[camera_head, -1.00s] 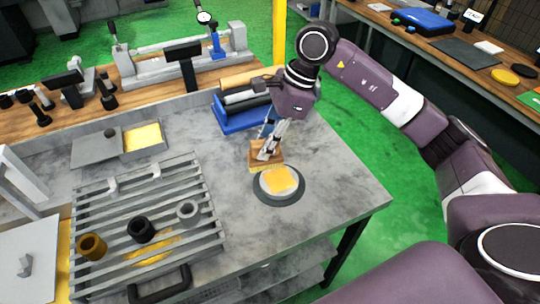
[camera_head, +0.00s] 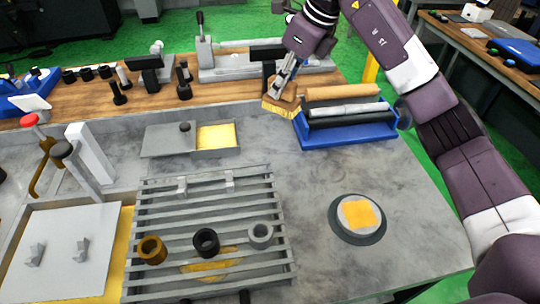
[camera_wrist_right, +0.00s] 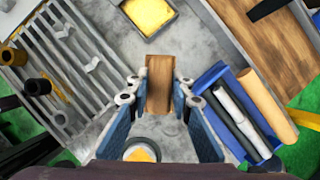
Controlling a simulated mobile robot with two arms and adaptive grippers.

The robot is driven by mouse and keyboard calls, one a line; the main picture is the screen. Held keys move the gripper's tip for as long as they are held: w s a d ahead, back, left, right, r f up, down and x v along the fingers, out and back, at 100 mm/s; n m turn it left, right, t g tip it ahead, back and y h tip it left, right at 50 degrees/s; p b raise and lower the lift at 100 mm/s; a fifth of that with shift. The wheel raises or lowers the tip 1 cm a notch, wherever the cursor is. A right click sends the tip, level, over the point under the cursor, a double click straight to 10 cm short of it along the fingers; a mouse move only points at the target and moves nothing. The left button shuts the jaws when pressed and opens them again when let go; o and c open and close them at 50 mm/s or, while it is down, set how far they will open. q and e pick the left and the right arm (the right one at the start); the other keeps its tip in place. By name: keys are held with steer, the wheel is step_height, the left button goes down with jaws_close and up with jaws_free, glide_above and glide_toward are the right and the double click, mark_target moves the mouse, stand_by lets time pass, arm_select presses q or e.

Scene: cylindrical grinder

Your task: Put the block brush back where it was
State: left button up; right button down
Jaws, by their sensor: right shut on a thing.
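The block brush (camera_head: 279,108) has a wooden back and pale yellow bristles along its lower edge. My right gripper (camera_head: 281,92) is shut on it and holds it above the far part of the grey table, just left of the blue tray. In the right wrist view the wooden block (camera_wrist_right: 159,84) sits between the two fingertips of the right gripper (camera_wrist_right: 158,90). My left gripper is in neither view.
A blue tray (camera_head: 346,138) with rolls is close on the right. A shallow tin (camera_head: 237,151) with yellow contents lies to the left. A slatted rack (camera_head: 280,222) with several rings is in front. A round dish (camera_head: 358,235) with a yellow pad is at right. Bare tabletop (camera_head: 305,180) lies between.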

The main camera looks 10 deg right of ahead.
mark_target(281, 108)
steer(key=shift+w+a, duration=0.2)
steer(key=f+p, duration=0.1)
steer(key=f, duration=0.2)
steer(key=f+p, duration=0.1)
steer(key=f, duration=0.2)
steer(key=shift+s+d+f, duration=0.15)
steer(key=shift+s+f, duration=0.05)
steer(key=shift+f, duration=0.15)
step_height(281, 108, down, 12)
steer(key=p, duration=0.3)
steer(key=shift+w+f, duration=0.1)
steer(key=shift+f, duration=0.15)
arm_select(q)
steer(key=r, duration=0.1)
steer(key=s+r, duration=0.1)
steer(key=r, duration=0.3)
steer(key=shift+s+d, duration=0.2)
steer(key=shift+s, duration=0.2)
